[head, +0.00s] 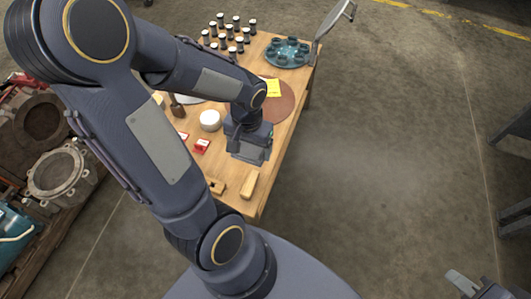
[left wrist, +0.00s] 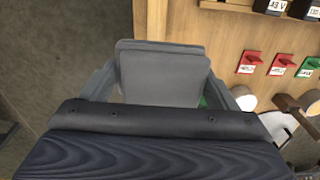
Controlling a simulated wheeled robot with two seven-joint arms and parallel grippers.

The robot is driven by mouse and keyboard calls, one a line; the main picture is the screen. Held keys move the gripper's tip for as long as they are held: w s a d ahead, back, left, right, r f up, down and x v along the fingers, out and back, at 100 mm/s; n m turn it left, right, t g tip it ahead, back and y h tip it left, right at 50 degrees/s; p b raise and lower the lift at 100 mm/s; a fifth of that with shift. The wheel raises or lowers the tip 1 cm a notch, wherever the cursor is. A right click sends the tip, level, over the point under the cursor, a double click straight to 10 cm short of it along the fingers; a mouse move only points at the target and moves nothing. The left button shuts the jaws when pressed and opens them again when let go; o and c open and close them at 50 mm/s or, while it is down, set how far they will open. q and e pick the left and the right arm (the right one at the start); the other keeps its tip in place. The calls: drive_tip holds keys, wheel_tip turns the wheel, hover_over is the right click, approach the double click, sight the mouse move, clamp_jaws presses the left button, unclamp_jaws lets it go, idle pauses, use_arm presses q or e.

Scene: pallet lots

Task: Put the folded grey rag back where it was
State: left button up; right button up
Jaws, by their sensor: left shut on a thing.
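The folded grey rag (left wrist: 163,72) is a flat, layered grey pad between the fingers of my left gripper (left wrist: 160,88) in the left wrist view. In the head view my left gripper (head: 250,146) is over the near right part of the wooden table (head: 285,120), shut on the rag (head: 247,154). I cannot tell its exact height above the tabletop. My right gripper (head: 468,284) shows only partly at the bottom right corner, away from the table; its opening is not clear.
Near the rag are a white round item (head: 210,120), red labelled pieces (head: 201,146) and a wooden block (head: 249,186). Further back are several capped cylinders (head: 232,40) and a blue round tray (head: 271,60). Floor right of the table is clear.

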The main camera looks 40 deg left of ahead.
use_arm(q)
drive_tip(key=shift+s+f, duration=0.65)
drive_tip(key=shift+s, duration=0.2)
drive_tip(key=shift+s+a+f+b, duration=0.1)
drive_tip(key=shift+s+f+b, duration=0.05)
drive_tip(key=shift+f+b, duration=0.15)
drive_tip(key=w+a+f+b, duration=0.1)
drive_tip(key=w+f, duration=0.2)
drive_tip(key=w, duration=0.1)
drive_tip(key=w+a+f+b, duration=0.1)
drive_tip(key=w+f+b, duration=0.1)
drive_tip(key=w+f, duration=0.1)
drive_tip(key=w+a+f+b, duration=0.1)
drive_tip(key=w+f+b, duration=0.1)
drive_tip(key=w, duration=0.3)
drive_tip(key=shift+w+a+f, duration=0.15)
drive_tip(key=shift+a+f, duration=0.1)
drive_tip(key=shift+f, duration=0.2)
drive_tip(key=shift+w+f+b, duration=0.2)
drive_tip(key=shift+f+b, duration=0.05)
drive_tip(key=shift+b, duration=0.05)
drive_tip(key=shift+w+a+f+b, duration=0.15)
drive_tip(key=shift+f+b, duration=0.5)
drive_tip(key=shift+f, duration=0.95)
use_arm(e)
wheel_tip(320, 180, down, 8)
drive_tip(key=shift+f, duration=0.1)
